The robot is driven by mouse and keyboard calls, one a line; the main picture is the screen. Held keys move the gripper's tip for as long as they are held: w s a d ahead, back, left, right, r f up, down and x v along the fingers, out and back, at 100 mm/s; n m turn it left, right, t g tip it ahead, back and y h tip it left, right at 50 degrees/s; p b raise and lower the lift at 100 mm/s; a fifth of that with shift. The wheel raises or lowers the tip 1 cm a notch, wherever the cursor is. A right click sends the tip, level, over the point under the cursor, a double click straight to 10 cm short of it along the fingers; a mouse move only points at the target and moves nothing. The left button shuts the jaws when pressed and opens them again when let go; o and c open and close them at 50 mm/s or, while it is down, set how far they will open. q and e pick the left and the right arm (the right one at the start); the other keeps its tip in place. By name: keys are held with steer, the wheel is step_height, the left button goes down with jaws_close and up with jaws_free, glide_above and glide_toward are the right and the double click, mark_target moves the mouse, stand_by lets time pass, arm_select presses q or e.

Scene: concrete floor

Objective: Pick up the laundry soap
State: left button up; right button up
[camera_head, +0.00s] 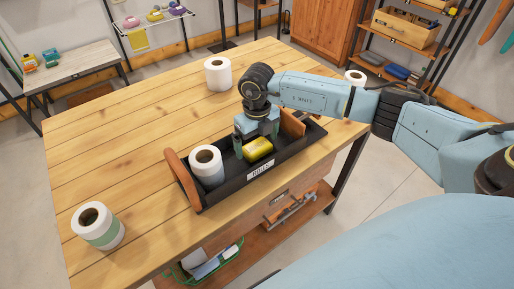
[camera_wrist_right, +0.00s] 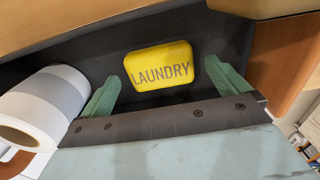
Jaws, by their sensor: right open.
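The laundry soap is a yellow bar (camera_head: 258,149) lying inside a dark open tray (camera_head: 225,189) with wooden end handles and a "ROLLS" label, on the wooden table. In the right wrist view the soap (camera_wrist_right: 160,67) shows the word LAUNDRY. My right gripper (camera_head: 256,152) reaches down into the tray at the soap; in the wrist view its green fingers (camera_wrist_right: 165,88) are apart, one on each side of the soap's near part, with gaps to it. It holds nothing. My left gripper is not in view.
A white roll (camera_head: 208,166) stands in the tray to the left of the soap and close to my gripper in the wrist view (camera_wrist_right: 45,103). Other rolls stand on the table at the front left (camera_head: 98,226), back (camera_head: 218,74) and right (camera_head: 356,77).

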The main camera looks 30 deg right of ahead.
steer(key=shift+f, duration=0.65)
steer(key=c, duration=1.1)
